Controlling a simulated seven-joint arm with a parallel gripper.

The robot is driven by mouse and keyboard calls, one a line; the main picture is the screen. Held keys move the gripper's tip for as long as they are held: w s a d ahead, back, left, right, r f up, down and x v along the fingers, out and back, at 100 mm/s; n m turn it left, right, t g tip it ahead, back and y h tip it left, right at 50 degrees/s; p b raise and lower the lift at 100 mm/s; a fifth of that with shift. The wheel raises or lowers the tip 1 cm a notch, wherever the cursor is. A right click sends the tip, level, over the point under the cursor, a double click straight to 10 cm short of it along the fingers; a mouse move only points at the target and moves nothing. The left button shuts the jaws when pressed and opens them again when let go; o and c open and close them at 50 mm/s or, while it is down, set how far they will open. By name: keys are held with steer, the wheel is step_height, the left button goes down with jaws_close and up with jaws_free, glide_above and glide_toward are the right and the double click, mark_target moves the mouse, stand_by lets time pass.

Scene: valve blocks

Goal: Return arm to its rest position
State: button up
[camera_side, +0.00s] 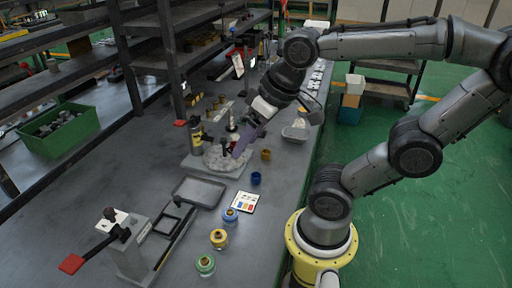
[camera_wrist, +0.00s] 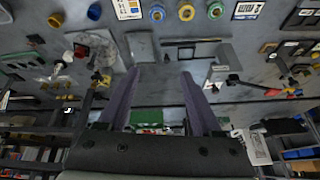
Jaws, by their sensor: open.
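My gripper (camera_side: 244,140) hangs over the far part of the workbench in the side view, by a grey block with a pale round casting (camera_side: 222,158). In the wrist view its two purple fingers (camera_wrist: 157,98) stand apart with nothing between them. In that view the casting (camera_wrist: 95,48) lies left of the fingers, clear of them. My arm reaches from its yellow base beside the bench, with its elbow raised. Whether the fingertips touch anything is hard to tell in the side view.
Blue, yellow and green ringed parts (camera_side: 219,238) stand along the bench's near right edge. Shelves with a green bin (camera_side: 62,130) line the left.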

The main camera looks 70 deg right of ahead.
steer(key=shift+s+a+f+n, duration=0.25)
steer(key=shift+s+a+n, duration=0.05)
steer(key=shift+s+n, duration=0.25)
steer(key=shift+s+a+f+n, duration=0.25)
steer(key=shift+s+n, duration=0.2)
steer(key=shift+s, duration=0.05)
